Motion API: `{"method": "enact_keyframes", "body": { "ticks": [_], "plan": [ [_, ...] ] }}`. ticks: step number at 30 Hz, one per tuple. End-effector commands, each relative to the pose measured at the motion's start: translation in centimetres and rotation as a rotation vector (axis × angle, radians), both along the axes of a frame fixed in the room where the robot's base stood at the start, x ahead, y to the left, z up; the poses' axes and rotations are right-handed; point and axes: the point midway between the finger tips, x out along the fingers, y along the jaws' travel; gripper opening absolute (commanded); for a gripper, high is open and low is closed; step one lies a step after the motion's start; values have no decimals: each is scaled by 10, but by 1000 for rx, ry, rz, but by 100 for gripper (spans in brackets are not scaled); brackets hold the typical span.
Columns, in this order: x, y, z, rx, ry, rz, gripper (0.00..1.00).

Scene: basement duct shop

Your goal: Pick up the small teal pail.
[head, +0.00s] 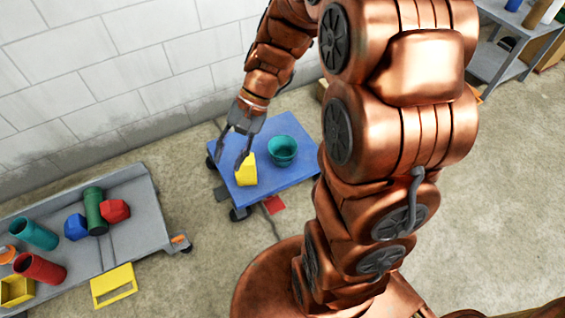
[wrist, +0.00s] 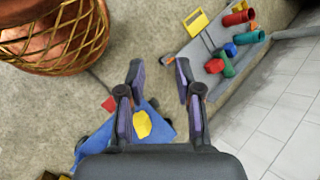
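The small teal pail (head: 283,152) stands upright on the blue platform cart (head: 297,178) in the head view, toward the right side of the deck. My gripper (head: 231,152) is to the left of the pail, apart from it, over the left part of the cart. Its two fingers are spread with nothing between them, as the wrist view also shows (wrist: 160,66). A yellow object (head: 246,172) lies on the cart close to the fingers in the head view; it also shows in the wrist view (wrist: 142,124). I cannot make out the pail in the wrist view.
A grey flat cart (head: 130,240) at left holds red, teal, green and blue pieces. A yellow frame (head: 113,286) is at its front edge. A block wall (head: 120,75) runs behind. A red piece (head: 273,204) shows at the blue cart's front edge. A grey shelf (head: 490,62) stands far right.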

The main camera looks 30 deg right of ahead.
Motion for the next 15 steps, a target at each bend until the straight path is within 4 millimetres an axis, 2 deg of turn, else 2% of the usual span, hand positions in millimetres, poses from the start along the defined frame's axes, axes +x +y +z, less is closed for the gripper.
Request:
{"method": "enact_keyframes", "body": {
  "ticks": [1,8,15],
  "plan": [
    [12,-4,-23,30,17,-47,35],
    [70,-29,-83,158,56,-265,35],
    [126,-71,-154,288,92,-506,35]
  ]
}}
